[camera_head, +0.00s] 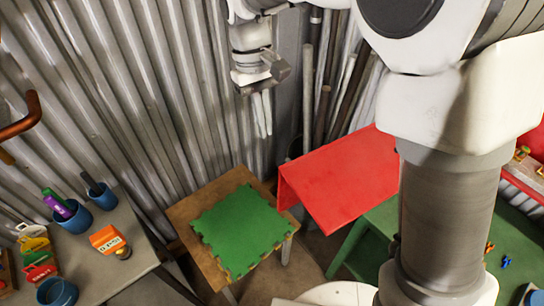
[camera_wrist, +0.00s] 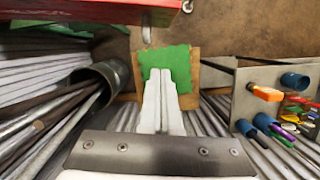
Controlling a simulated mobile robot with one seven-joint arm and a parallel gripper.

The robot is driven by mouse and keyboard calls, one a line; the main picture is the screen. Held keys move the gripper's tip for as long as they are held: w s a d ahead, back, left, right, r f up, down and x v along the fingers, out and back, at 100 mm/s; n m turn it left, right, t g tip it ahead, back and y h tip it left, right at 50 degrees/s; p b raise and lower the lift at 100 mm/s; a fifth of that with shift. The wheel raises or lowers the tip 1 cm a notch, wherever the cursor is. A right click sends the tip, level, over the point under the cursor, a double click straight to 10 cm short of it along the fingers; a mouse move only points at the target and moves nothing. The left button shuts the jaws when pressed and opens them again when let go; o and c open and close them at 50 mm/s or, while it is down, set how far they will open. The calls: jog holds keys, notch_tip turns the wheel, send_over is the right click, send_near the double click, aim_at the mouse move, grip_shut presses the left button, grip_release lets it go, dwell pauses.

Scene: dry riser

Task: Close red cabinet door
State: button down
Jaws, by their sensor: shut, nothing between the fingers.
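The red cabinet door (camera_head: 345,180) shows as a flat red panel with a bent-down left edge, jutting out beside the green table. My arm hides where it meets the red cabinet (camera_head: 532,140) at the right edge. My gripper (camera_head: 262,78) is up by the corrugated wall, left of and apart from the red panel. In the wrist view, the fingers (camera_wrist: 161,78) are pressed together and empty.
A small wooden table (camera_head: 190,212) with a green foam mat (camera_head: 240,228) stands left of the red panel. A grey table (camera_head: 110,270) with blue cups is at far left. Pipes in a round bin (camera_wrist: 112,75) lean behind. A green table (camera_head: 375,225) is at right.

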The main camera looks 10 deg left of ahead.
aim_at(280, 176)
jog(key=shift+s+d+f+p, duration=0.2)
jog(key=shift+s+d+f, duration=0.6)
jog(key=shift+f, duration=0.8)
jog(key=shift+s+d+f+p, duration=0.2)
jog(key=shift+s+d+f, duration=0.55)
jog(key=shift+f, duration=0.85)
jog(key=shift+s+d+f+p, duration=0.2)
jog(key=shift+s+d+f, duration=0.35)
jog(key=shift+s+f, duration=0.75)
jog(key=shift+w+f, duration=0.25)
jog(key=shift+f, duration=0.05)
